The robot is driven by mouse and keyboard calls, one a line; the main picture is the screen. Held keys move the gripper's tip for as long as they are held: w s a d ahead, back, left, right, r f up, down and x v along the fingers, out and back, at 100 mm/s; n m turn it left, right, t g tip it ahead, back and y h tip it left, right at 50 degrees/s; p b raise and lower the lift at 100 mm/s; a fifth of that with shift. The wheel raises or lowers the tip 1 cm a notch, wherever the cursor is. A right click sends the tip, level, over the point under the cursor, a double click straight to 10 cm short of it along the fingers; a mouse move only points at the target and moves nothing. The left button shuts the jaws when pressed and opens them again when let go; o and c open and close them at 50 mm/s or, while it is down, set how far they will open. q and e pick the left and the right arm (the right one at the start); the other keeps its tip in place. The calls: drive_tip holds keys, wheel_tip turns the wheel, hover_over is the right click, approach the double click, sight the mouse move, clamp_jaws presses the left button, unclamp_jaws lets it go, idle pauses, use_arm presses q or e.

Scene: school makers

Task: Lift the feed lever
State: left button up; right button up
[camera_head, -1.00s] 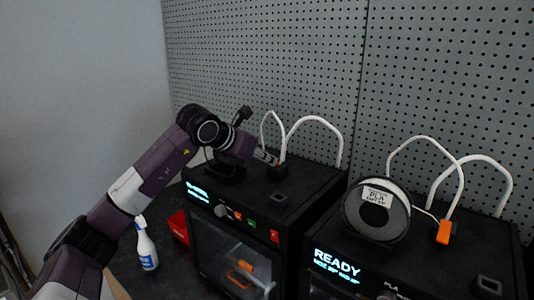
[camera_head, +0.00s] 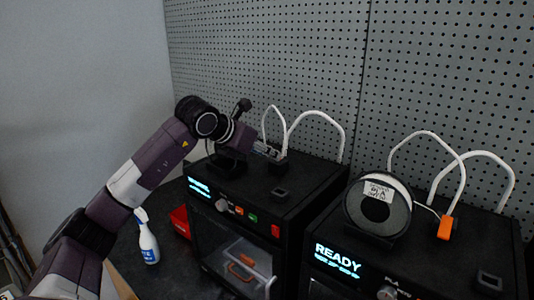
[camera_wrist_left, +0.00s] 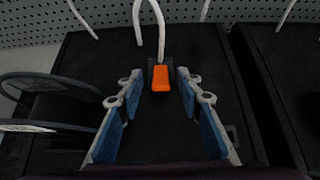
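The orange feed lever (camera_wrist_left: 161,78) sits on a small black feeder block at the back of the left printer's top (camera_head: 240,183). A white tube rises behind it. In the left wrist view, my left gripper (camera_wrist_left: 160,82) is open, with a blue-padded finger on each side of the lever. The fingertips are roughly level with the lever in the picture, and a gap shows on both sides. In the head view, the left gripper (camera_head: 268,151) hides the lever. My right gripper is not in view.
A second printer stands on the right with a filament spool (camera_head: 377,209), an orange lever (camera_head: 445,228) and a lit READY screen (camera_head: 338,258). A spray bottle (camera_head: 147,240) and a red box (camera_head: 180,221) stand left of the left printer. A pegboard (camera_head: 300,70) rises behind.

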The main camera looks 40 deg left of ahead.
use_arm(q)
drive_tip(key=v, duration=1.1)
drive_tip(key=shift+s+r, duration=0.1)
